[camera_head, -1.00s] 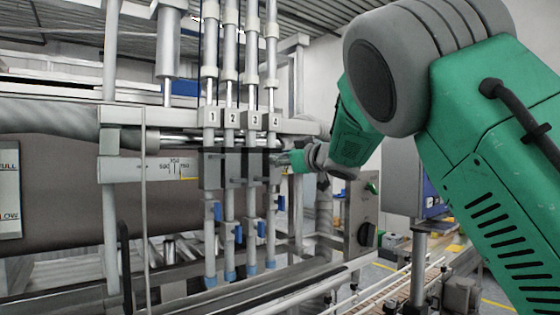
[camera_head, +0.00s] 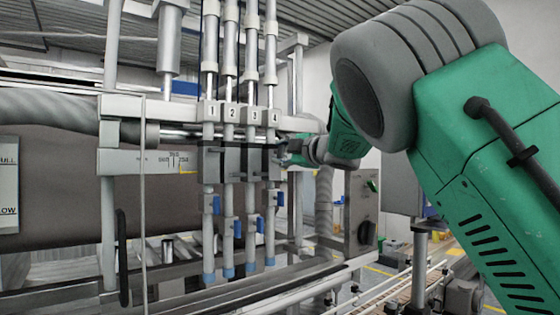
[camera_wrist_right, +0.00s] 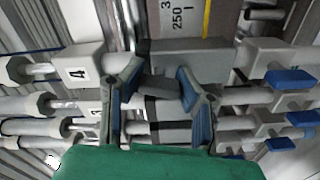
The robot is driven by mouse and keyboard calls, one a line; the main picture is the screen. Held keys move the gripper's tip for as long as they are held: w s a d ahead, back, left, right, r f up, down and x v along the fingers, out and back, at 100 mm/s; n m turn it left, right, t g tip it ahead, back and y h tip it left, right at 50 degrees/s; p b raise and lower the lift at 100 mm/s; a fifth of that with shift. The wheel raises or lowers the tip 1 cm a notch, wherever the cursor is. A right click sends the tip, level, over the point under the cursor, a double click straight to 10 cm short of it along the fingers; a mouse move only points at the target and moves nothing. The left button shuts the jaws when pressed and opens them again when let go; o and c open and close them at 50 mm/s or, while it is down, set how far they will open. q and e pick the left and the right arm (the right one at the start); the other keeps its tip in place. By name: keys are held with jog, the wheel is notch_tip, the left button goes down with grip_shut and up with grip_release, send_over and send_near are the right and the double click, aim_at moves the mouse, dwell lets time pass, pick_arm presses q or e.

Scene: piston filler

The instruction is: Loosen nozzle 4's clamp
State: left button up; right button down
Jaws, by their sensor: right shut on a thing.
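Nozzle 4 (camera_head: 270,205) is the rightmost of the vertical filling tubes in the head view, under the "4" label (camera_head: 274,118). Its clamp (camera_head: 271,168) is a grey block at mid-height. My right gripper (camera_head: 284,154) reaches in from the right and is at the right side of this clamp. In the right wrist view the "4" label (camera_wrist_right: 80,75) is at left, and the two fingers of my right gripper (camera_wrist_right: 160,88) are shut on a dark part of the clamp between them. The fingers partly hide that part. My left gripper is not in view.
Nozzles 1 (camera_head: 208,205), 2 and 3 stand close beside nozzle 4 on the left. Blue valve handles (camera_head: 279,198) are below the clamps. A control box with a black knob (camera_head: 367,232) and a conveyor rail (camera_head: 400,290) are at right.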

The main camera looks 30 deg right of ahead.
jog(key=shift+f+n+b, duration=0.4)
jog(key=shift+n+b, duration=0.1)
jog(key=shift+n, duration=0.5)
jog(key=shift+a+n, duration=0.1)
jog(key=shift+n, duration=0.4)
jog(key=c, duration=1.1)
grip_release()
jog(key=shift+r, duration=0.1)
jog(key=shift+s+r, duration=0.1)
jog(key=shift+d, duration=0.2)
jog(key=shift+s, duration=0.1)
